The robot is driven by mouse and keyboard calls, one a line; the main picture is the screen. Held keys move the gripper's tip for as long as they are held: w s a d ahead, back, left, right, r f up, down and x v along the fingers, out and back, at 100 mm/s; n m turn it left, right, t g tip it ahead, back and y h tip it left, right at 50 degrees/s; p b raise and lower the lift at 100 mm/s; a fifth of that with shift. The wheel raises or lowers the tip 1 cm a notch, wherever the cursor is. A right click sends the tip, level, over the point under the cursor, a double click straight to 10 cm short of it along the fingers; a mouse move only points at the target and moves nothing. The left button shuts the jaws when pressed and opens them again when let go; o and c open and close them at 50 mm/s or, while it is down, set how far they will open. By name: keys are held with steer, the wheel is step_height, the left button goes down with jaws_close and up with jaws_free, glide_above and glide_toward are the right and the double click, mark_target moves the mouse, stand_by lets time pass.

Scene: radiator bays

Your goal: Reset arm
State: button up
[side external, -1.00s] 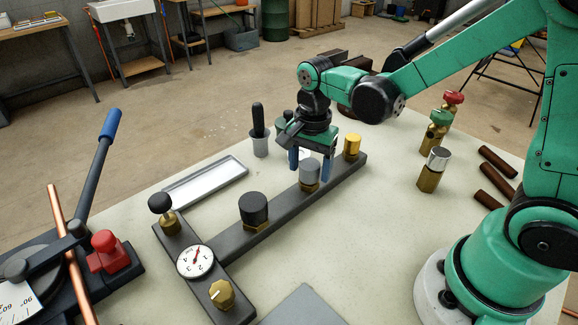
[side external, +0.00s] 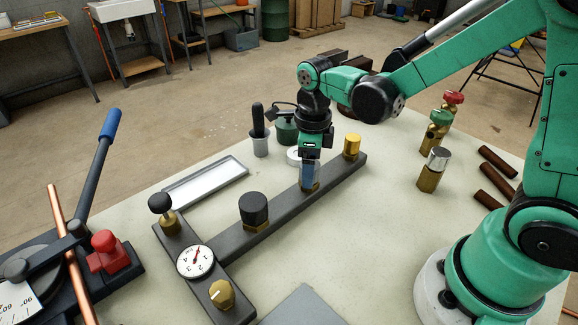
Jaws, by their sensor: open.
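My gripper (side external: 310,174) is above the dark manifold bar (side external: 282,206), pointing down. Its blue fingers are open around or in front of the grey-capped fitting on the bar, which they mostly hide. The brass base (side external: 310,187) of that fitting shows just under the fingers. Whether the fingers touch the cap cannot be told. My green arm reaches in from the right.
On the bar stand a yellow cap (side external: 352,145), a black cap (side external: 254,209), a dial gauge (side external: 195,261) and a brass knob (side external: 221,294). A silver tray (side external: 206,183) lies behind. Brass valves (side external: 433,170) stand right. A pipe bender (side external: 75,250) fills the left.

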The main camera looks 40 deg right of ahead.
stand_by(0.3)
jaws_close()
steer(key=n, duration=0.4)
steer(key=shift+n, duration=0.4)
steer(key=n, duration=1)
steer(key=shift+n, duration=0.3)
steer(key=n, duration=1)
steer(key=shift+r+n, duration=0.1)
steer(key=shift+n, duration=0.3)
steer(key=n, duration=0.4)
steer(key=shift+n, duration=0.3)
